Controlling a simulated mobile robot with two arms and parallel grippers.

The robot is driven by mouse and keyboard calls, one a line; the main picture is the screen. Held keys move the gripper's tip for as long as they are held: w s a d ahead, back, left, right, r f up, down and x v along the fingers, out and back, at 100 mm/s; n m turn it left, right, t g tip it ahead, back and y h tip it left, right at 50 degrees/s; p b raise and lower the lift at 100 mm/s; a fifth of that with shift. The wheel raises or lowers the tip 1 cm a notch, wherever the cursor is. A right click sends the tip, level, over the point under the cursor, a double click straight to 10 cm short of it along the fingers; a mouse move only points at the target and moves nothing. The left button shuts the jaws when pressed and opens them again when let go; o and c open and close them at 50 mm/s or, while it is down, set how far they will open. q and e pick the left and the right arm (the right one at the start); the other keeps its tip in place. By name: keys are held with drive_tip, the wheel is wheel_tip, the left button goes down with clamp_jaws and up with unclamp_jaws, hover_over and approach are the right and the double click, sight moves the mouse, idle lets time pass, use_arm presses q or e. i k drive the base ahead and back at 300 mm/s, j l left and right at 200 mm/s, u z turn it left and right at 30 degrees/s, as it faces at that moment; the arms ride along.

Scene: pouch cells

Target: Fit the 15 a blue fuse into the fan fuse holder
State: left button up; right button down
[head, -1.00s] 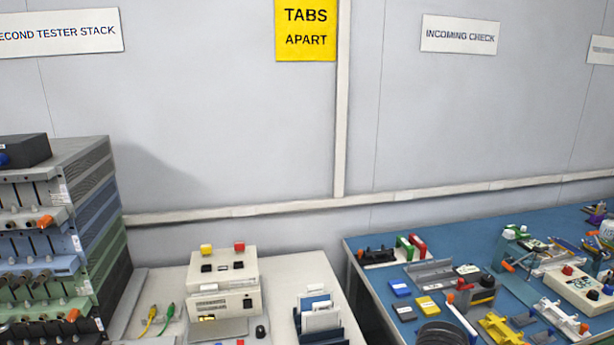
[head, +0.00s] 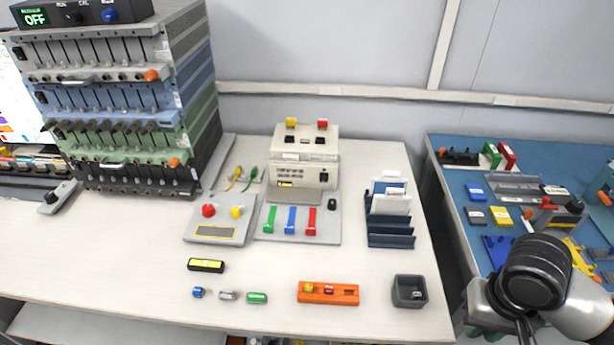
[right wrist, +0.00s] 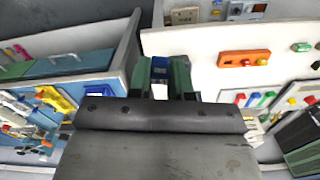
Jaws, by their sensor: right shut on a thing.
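My right gripper (right wrist: 161,82) shows two green fingers in the right wrist view. It is shut on a blue piece with a pale top (right wrist: 160,68), which looks like the blue fuse; its rating cannot be read. In the head view the right gripper (head: 484,333) is mostly hidden under my wrist at the bottom right, and the fuse is hidden. An orange block (head: 328,293), probably the fuse holder, lies near the table's front with a yellow and a red piece in it. It also shows in the right wrist view (right wrist: 243,58). My left gripper is not in view.
A grey open box (head: 410,291) stands right of the orange block. Small blue, grey and green cylinders (head: 257,298) lie left of it. Behind are a blue card rack (head: 390,240) and a panel with coloured levers (head: 291,220). A gap separates the white and blue tables.

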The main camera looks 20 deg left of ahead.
sight(290, 141)
drive_tip(key=u, duration=0.4)
drive_tip(key=i+j+u, duration=0.15)
drive_tip(key=u, duration=0.3)
drive_tip(key=i+j+u, duration=0.15)
drive_tip(key=u, duration=0.3)
drive_tip(key=i+u, duration=0.25)
drive_tip(key=u, duration=0.2)
